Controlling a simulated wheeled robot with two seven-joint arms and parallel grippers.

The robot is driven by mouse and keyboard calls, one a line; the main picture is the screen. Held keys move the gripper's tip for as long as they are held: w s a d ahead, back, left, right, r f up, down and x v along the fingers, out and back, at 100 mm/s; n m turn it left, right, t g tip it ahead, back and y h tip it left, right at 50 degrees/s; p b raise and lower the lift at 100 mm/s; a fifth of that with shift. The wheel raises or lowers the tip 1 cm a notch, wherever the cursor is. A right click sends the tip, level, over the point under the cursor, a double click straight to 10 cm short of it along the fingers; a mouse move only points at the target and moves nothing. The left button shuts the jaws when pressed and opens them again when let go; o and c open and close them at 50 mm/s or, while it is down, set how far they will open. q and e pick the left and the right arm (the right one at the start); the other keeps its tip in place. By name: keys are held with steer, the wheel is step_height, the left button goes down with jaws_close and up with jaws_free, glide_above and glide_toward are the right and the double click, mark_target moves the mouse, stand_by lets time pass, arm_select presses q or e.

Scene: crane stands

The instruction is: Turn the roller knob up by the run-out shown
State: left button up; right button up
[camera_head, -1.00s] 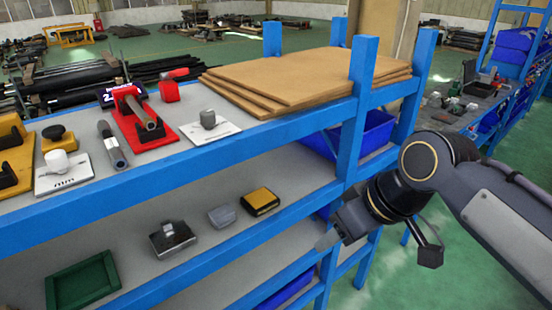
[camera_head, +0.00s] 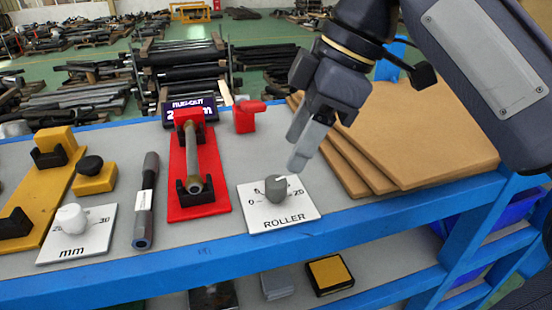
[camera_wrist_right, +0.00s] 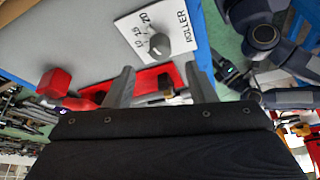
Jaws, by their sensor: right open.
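The roller knob (camera_head: 276,188) is a grey knob on a white plate marked ROLLER (camera_head: 292,213) with a printed scale. It also shows in the right wrist view (camera_wrist_right: 158,45), beyond the fingertips. My right gripper (camera_head: 296,152) is above and behind the knob, apart from it. In the right wrist view its two fingers (camera_wrist_right: 161,80) are spread with nothing between them. The dark run-out display (camera_head: 190,106) stands behind the red stand (camera_head: 198,165); its label reads RUN-OUT and its number starts with 2, the rest hidden. My left gripper is not in view.
A red block (camera_head: 248,115) stands behind the plate. Brown boards (camera_head: 420,135) are stacked to the right. A dark cylinder (camera_head: 146,200), a white knob on an mm plate (camera_head: 85,232) and yellow stands (camera_head: 55,150) are to the left.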

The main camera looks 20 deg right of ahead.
mark_target(278, 181)
steer(key=x, duration=0.6)
steer(key=shift+a+f+b, duration=0.15)
steer(key=shift+f+b, duration=0.15)
steer(key=shift+f, duration=0.05)
steer(key=c, duration=1)
steer(key=shift+o, duration=0.2)
steer(key=shift+m+t, duration=0.3)
steer(key=shift+m, duration=0.5)
steer(key=o, duration=1)
steer(key=shift+c, duration=0.2)
